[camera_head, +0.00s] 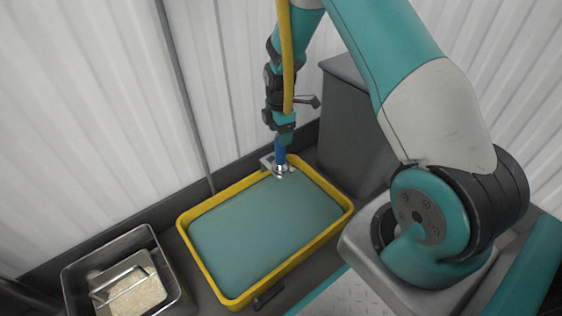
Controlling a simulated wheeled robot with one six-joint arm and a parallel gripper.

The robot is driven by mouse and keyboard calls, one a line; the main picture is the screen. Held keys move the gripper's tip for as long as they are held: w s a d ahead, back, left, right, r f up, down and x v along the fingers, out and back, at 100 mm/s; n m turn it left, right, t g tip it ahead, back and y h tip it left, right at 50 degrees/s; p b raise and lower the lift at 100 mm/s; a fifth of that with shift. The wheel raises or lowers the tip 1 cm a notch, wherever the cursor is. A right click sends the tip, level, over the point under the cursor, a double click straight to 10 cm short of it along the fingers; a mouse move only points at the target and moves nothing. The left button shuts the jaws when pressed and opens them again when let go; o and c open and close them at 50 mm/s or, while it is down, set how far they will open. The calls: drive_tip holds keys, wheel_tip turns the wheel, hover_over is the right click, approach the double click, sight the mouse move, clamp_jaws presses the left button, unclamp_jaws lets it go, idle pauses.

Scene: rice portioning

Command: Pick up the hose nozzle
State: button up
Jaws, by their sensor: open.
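My arm reaches down over the far rim of a yellow-edged basin. A slim blue piece with a shiny metal lower end, which looks like the hose nozzle (280,154), stands upright just below my wrist, above the basin's far edge. My gripper (284,139) is at its upper part, small and partly hidden. It is open, and I cannot tell whether its fingers touch the blue piece. A yellow hose (287,62) hangs down in front of my wrist; its join to the nozzle is not clear. Light metal plates (267,162) show beside the metal end.
The yellow-rimmed basin (222,293) has a flat teal inside. A metal pan (70,283) with rice-like grain and a wire-handled scoop (121,284) stands at lower left. A dark grey box (350,130) stands close right of my wrist. White corrugated walls (90,110) close off the back.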

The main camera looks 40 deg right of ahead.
sight(281, 151)
wheel_tip(281, 151, down, 4)
drive_tip(key=shift+r+b, duration=0.1)
drive_tip(key=shift+b, duration=1.05)
clamp_jaws()
drive_tip(key=shift+r, duration=0.1)
drive_tip(key=shift+r, duration=0.1)
